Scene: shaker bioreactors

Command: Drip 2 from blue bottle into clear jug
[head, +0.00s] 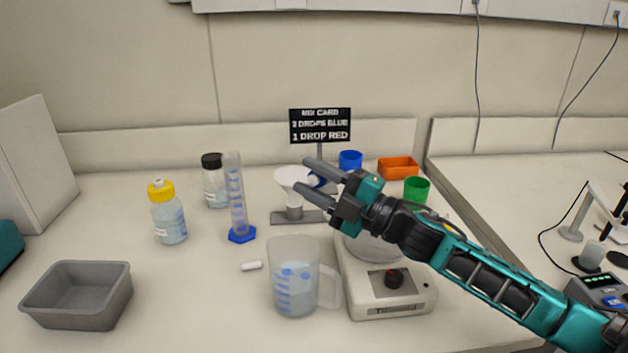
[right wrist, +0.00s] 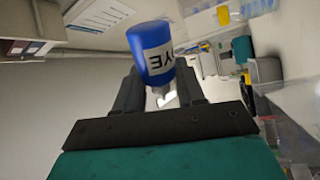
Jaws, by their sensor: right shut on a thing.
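My right gripper (head: 306,174) is shut on the blue bottle (head: 319,181), high above the table and behind the jug in the picture. In the right wrist view the blue bottle (right wrist: 152,52) sits between the fingers (right wrist: 160,88), its white label reading upside down. The bottle looks tipped over; its tip is hard to make out. The clear jug (head: 293,290) stands upright at the table's front, handle to the right. It has blue marks low on its side and two blue spots higher up; I cannot tell whether these are liquid. My left gripper is not in view.
A mix card (head: 320,125) reads 2 drops blue, 1 drop red. A white funnel (head: 292,177) on a stand is behind the gripper. A stirrer plate (head: 388,295) is right of the jug, a measuring cylinder (head: 236,200) and grey tray (head: 77,295) left. A white stir bar (head: 251,266) lies nearby.

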